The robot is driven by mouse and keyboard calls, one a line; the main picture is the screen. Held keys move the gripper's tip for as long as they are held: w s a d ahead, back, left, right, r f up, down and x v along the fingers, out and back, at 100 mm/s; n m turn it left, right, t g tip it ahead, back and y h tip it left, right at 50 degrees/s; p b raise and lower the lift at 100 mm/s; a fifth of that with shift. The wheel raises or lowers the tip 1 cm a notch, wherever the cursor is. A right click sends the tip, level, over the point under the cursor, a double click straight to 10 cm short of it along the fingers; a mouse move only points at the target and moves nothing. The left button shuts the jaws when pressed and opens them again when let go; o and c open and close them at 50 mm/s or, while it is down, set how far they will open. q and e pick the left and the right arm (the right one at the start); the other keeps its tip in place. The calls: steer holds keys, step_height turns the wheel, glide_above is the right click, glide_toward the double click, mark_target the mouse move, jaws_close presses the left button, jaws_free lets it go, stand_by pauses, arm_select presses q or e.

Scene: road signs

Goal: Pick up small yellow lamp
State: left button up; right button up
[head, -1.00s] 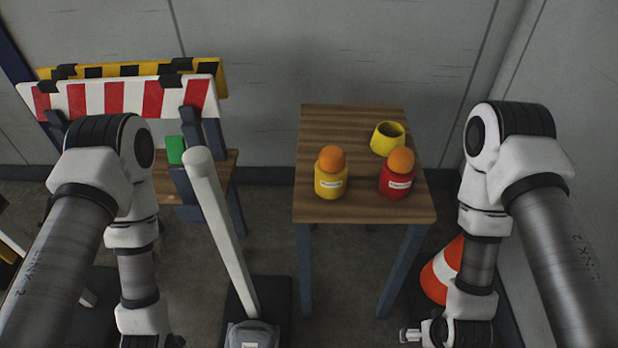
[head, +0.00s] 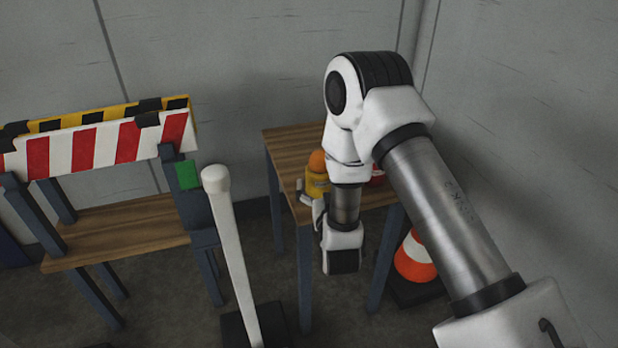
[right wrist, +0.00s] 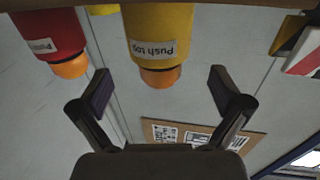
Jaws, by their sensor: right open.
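The small yellow lamp (head: 317,184) has an orange dome and stands upright on the small wooden table. In the right wrist view, which is upside down, the yellow lamp (right wrist: 157,42) with its "Push to" label is centred ahead. My right gripper (head: 308,195) is at the table's near left edge, in front of the lamp. In the wrist view its two fingers (right wrist: 159,88) are spread wide, with nothing held between them. I cannot tell whether the lamp is between the fingertips. My left gripper is out of view.
A red lamp (right wrist: 51,34) stands beside the yellow one; my arm mostly hides it in the head view. The table (head: 285,143) has bare wood at back left. A striped barrier (head: 100,145), white post (head: 235,255) and traffic cone (head: 415,258) stand around it.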

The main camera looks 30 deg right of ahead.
mark_target(320, 167)
steer(key=x, duration=0.6)
steer(key=shift+b, duration=0.3)
steer(key=c, duration=1.4)
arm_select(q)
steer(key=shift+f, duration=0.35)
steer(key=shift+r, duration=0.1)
arm_select(e)
steer(key=shift+r, duration=0.15)
